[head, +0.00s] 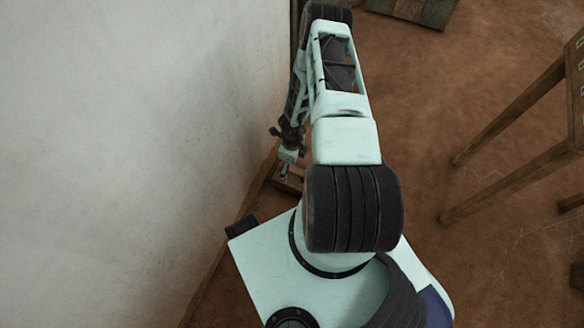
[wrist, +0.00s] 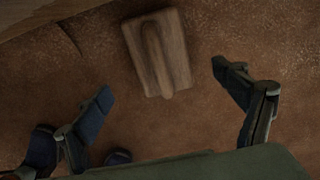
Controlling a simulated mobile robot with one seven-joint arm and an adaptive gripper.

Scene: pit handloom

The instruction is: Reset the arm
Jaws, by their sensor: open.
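My gripper (wrist: 165,95) is open in the wrist view, its two dark fingers spread wide with nothing between the tips. In the head view my arm folds down beside the pale wall, and the gripper end is small and partly hidden by the arm. A wooden block with a raised rounded bar on top (wrist: 157,52) lies on the brown floor beyond the fingertips, apart from them. A wooden piece (head: 289,178) also shows below my gripper in the head view, mostly covered; I cannot tell if it is the same block.
The pale wall (head: 130,150) stands close on the left of my arm. A wooden frame with legs (head: 510,110) stands on the right. A wooden object (head: 415,10) lies at the top. Brown earthen floor (head: 430,110) is clear between arm and frame. A wooden edge (wrist: 40,12) crosses the wrist view's top left.

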